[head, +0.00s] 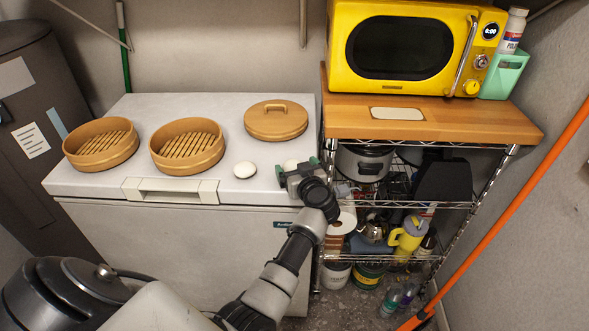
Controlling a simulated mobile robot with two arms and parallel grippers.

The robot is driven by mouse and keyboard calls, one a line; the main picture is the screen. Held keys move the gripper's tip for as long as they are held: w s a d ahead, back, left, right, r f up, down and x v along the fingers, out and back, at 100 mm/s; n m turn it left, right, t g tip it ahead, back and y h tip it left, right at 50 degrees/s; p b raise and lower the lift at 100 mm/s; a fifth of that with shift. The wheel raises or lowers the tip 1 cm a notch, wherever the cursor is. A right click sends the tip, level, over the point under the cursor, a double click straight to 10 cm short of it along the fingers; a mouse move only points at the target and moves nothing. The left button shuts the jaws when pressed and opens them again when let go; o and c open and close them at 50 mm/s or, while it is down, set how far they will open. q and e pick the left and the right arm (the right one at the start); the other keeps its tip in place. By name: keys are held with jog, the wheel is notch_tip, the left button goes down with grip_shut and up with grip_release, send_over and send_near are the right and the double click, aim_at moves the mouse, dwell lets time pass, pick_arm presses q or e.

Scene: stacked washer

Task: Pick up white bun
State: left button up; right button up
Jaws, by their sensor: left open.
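One white bun (245,170) lies on the white chest freezer top (220,130), near its front edge. A second small white, rounded thing (290,163), likely another bun, shows just behind my left gripper (293,170) and is partly hidden by it. My left gripper is open at the freezer's front right corner, to the right of the first bun and apart from it. I cannot tell whether its fingers are around the second white thing or only in front of it. My right gripper is not in view.
Two open bamboo steamer baskets (101,145) (187,147) and a steamer lid (276,121) sit on the freezer. A wire rack (480,185) with a wooden top, yellow microwave (410,48) and filled shelves stands close right. An orange pole (510,205) leans at far right.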

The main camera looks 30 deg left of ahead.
pick_arm(q)
jog(key=shift+s+r, duration=0.1)
jog(key=shift+s, duration=0.25)
jog(key=shift+c, duration=1)
jog(key=c, duration=0.8)
